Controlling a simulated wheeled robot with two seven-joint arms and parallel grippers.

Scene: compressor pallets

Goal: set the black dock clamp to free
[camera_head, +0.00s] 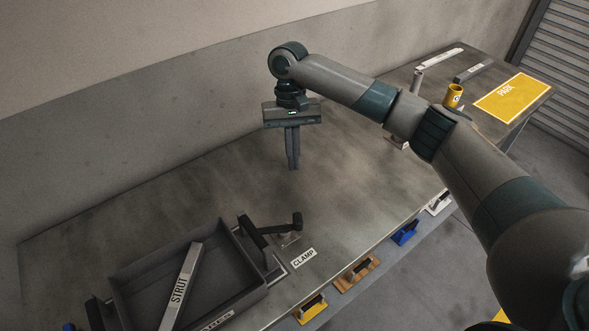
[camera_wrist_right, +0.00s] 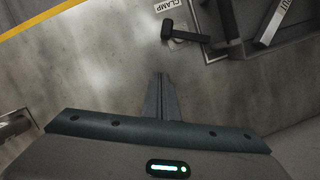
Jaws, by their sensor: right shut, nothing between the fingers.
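The black dock clamp (camera_head: 254,233) stands at the right end of the dark tray (camera_head: 225,307), beside a CLAMP label (camera_head: 303,258). Its lever (camera_head: 280,229) points right, away from the tray, and ends in a knob. In the right wrist view the clamp lever (camera_wrist_right: 187,37) shows near the top, under the CLAMP label. My right gripper (camera_head: 294,168) points down above the table, behind and apart from the clamp. Its fingers are together and empty; they also show in the right wrist view (camera_wrist_right: 160,76). My left gripper is not in view.
A grey strut (camera_head: 184,285) lies slanted across the tray. Several coloured holders, including a blue one (camera_head: 405,232), line the table's front edge. A yellow PARK mat (camera_head: 511,98) and a yellow cup (camera_head: 453,95) are at the far right. The table's middle (camera_head: 345,195) is clear.

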